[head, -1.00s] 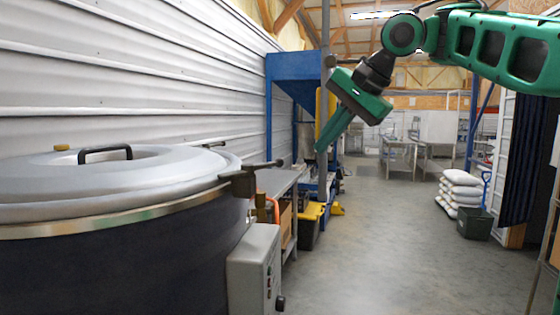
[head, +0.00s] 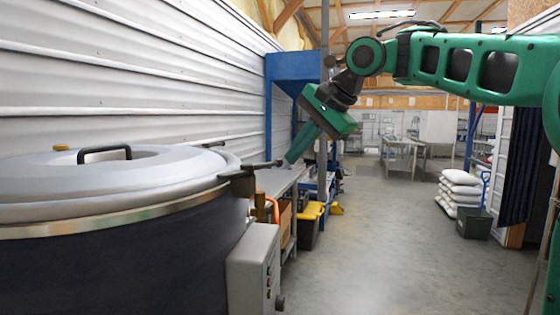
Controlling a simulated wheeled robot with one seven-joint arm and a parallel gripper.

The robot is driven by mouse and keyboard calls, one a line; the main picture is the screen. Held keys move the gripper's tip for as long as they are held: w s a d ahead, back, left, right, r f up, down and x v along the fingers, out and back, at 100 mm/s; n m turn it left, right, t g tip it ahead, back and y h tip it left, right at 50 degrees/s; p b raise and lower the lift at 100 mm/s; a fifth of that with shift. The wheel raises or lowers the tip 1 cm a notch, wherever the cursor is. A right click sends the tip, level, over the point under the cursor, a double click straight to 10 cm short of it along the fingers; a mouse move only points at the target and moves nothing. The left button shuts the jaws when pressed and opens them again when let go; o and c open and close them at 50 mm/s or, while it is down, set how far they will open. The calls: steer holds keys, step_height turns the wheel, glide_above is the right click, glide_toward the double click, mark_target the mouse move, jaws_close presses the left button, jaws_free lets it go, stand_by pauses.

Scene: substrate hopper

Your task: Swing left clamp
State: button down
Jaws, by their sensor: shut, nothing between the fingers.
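A big dark round vessel (head: 110,270) with a grey domed lid (head: 60,180) fills the left of the head view. A dark clamp (head: 237,184) sits on the lid's right rim, its bar pointing right to a knobbed end. A second clamp (head: 214,144) shows at the far rim. I cannot tell which one is the left clamp. My green gripper (head: 292,157) is shut and empty, tilted down, its tips beside the near clamp's bar end in the picture. Whether they touch it I cannot tell.
A grey control box (head: 253,272) stands out from the vessel's right front. A metal bench (head: 278,182) and a blue hopper frame (head: 292,66) lie beyond. White sacks (head: 461,191) and a dark green bin (head: 473,223) stand at right. The middle floor is clear.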

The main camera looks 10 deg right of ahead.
mark_target(254, 168)
steer(key=shift+w+a+f, duration=0.3)
steer(key=shift+w+a, duration=0.2)
steer(key=shift+w, duration=0.15)
steer(key=shift+w+a+f, duration=0.35)
steer(key=shift+w+a, duration=0.15)
steer(key=shift+w, duration=0.1)
steer(key=shift+w+a+f, duration=0.3)
steer(key=shift+w+a, duration=0.2)
steer(key=shift+w, duration=0.15)
